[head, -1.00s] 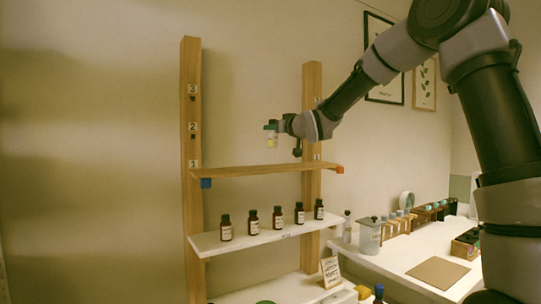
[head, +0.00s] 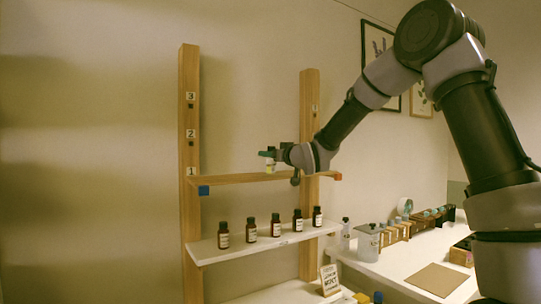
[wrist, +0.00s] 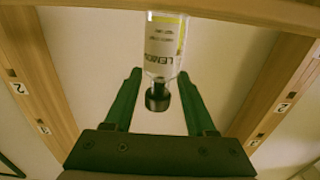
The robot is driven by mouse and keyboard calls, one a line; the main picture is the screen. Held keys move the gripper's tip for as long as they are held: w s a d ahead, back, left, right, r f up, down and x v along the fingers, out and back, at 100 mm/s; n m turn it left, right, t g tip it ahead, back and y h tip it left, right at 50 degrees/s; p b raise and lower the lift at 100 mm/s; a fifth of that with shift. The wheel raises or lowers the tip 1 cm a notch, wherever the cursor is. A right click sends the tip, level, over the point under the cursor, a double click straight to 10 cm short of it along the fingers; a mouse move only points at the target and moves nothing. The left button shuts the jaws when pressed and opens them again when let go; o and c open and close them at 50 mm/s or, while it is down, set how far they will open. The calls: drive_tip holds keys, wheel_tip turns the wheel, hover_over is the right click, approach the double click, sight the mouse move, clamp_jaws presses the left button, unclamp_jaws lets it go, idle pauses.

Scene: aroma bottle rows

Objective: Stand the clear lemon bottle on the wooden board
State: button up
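The clear lemon bottle (wrist: 165,42) has a white label, a black cap and a yellowish band near its base. In the wrist view its cap points down the picture and its base end is by the wooden board (wrist: 230,12). The green fingers of my gripper (wrist: 160,76) lie close on both sides of its shoulder and look shut on it. In the head view the bottle (head: 269,169) is upright, low over the wooden board (head: 235,178) or touching it; I cannot tell which. My gripper (head: 268,154) hides its upper part.
Several brown bottles (head: 275,228) stand in a row on the white shelf (head: 215,250) below. Wooden posts (head: 189,120) flank the board, with blue (head: 204,190) and orange (head: 337,177) end pieces. The rest of the board looks clear. A side counter (head: 395,265) holds jars.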

drive_tip(key=s+d+f+m+g+h, duration=0.1)
drive_tip(key=s+d+m+h, duration=0.25)
drive_tip(key=s+d, duration=0.75)
drive_tip(key=s+d+m+g+h, duration=0.25)
drive_tip(key=s+d+h, duration=0.25)
drive_tip(key=s+d, duration=0.6)
drive_tip(key=s+d+f+m+g, duration=0.2)
drive_tip(key=s+d, duration=0.1)
drive_tip(key=s, duration=0.5)
drive_tip(key=s+d+f+m+g, duration=0.2)
drive_tip(key=s+d+m, duration=0.1)
drive_tip(key=s, duration=0.6)
drive_tip(key=shift+d+f+y, duration=0.35)
drive_tip(key=shift+d+f, duration=0.05)
drive_tip(key=shift+d, duration=0.05)
